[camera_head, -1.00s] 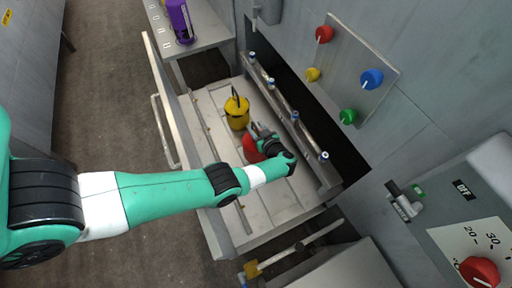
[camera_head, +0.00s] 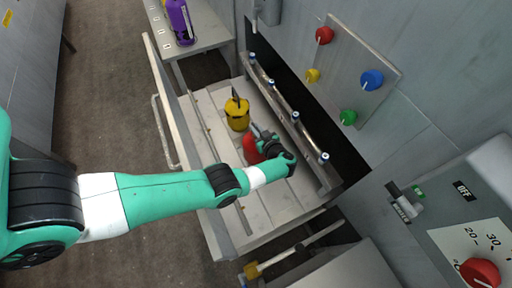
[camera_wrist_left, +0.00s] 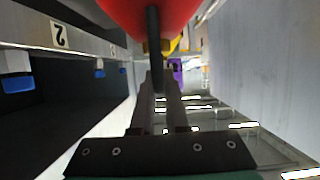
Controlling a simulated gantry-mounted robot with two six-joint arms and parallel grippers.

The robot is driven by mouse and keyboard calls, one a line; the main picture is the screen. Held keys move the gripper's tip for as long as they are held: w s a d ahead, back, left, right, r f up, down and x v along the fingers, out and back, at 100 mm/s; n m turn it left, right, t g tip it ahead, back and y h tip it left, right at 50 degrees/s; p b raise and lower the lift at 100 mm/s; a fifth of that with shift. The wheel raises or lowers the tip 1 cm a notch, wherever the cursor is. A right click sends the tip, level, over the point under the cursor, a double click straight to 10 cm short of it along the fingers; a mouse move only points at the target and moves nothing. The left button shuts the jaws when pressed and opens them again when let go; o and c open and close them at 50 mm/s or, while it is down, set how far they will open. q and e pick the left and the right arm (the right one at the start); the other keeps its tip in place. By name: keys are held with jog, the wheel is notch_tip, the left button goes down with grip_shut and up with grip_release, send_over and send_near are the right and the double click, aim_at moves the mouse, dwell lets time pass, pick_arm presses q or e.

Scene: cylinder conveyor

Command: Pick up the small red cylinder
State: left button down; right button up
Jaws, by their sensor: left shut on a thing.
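The red cylinder (camera_head: 250,149) is in the conveyor tray, partly hidden by my left gripper in the head view. In the left wrist view its red body (camera_wrist_left: 150,14) fills the top, with a dark upright stem in front of it. My left gripper (camera_head: 258,132) is at the top of the cylinder. In the left wrist view the gripper (camera_wrist_left: 155,85) is shut on that dark stem. I cannot tell whether the cylinder touches the tray floor. My right gripper is out of view.
A yellow cylinder (camera_head: 237,121) with a dark stem stands just behind the red one. A rail with blue-tipped fittings (camera_head: 294,116) runs along the tray's right side. A purple cylinder (camera_head: 180,22) stands on the rack at the back. A panel with coloured knobs (camera_head: 350,66) is on the wall.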

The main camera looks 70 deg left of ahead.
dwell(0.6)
pick_arm(q)
jog(key=shift+r, duration=0.15)
jog(key=shift+r, duration=0.1)
